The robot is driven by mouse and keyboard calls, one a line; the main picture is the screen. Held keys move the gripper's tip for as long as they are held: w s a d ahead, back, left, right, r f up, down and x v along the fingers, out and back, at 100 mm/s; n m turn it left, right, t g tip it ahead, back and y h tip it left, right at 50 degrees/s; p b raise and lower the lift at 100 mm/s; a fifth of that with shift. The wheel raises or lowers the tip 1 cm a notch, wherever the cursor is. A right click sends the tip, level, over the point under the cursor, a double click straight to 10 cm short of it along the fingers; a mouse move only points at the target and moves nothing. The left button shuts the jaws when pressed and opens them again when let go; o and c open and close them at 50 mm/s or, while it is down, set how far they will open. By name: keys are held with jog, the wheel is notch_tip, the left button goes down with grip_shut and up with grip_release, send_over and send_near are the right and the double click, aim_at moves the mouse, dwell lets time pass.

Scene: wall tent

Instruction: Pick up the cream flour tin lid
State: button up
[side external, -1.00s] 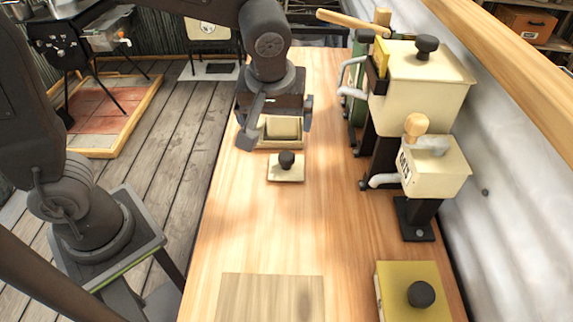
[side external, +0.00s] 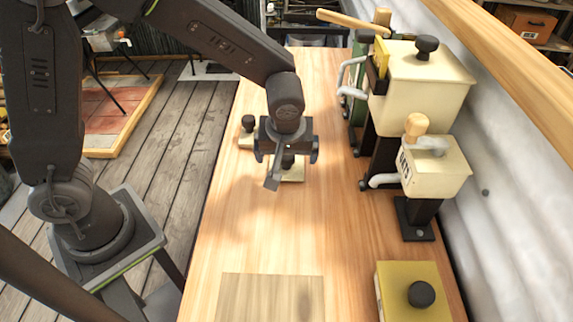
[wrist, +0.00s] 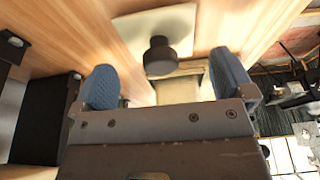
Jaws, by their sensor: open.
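A flat cream lid (side external: 293,176) with a dark knob lies on the wooden table, directly below my gripper (side external: 289,164) and partly hidden by it. In the wrist view the cream lid (wrist: 130,35) is at the top, its knob (wrist: 160,56) just ahead of the gap between my fingers. My gripper (wrist: 168,80) is open, with blue pads on both sides and nothing held. A cream box-like piece (wrist: 178,92) shows between the fingers, partly hidden by the gripper body. A second small cream piece with a dark knob (side external: 248,133) lies to the left behind my gripper.
Cream hand-cranked mills (side external: 420,80) and (side external: 440,170) stand along the right side. A mustard box with a dark knob (side external: 395,275) is at the front right. A wooden board (side external: 270,298) lies at the front. The table's middle is clear.

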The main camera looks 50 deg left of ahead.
aim_at(286, 157)
jog(key=shift+x, duration=1.6)
jog(key=shift+r, duration=0.1)
jog(key=shift+c, duration=0.2)
jog(key=c, duration=0.8)
jog(key=shift+r, duration=0.15)
jog(key=r, duration=0.4)
jog(key=shift+a+r, duration=0.2)
jog(key=shift+a, duration=0.1)
jog(key=s+a+r, duration=0.2)
jog(key=a+r, duration=0.4)
jog(key=a, duration=0.4)
jog(key=w+r, duration=0.1)
jog(key=w, duration=0.2)
jog(key=w+d+r, duration=0.1)
jog(key=w, duration=0.2)
jog(key=w+r, duration=0.2)
jog(key=w, duration=0.1)
jog(key=shift+w+d, duration=0.2)
jog(key=shift+d, duration=0.1)
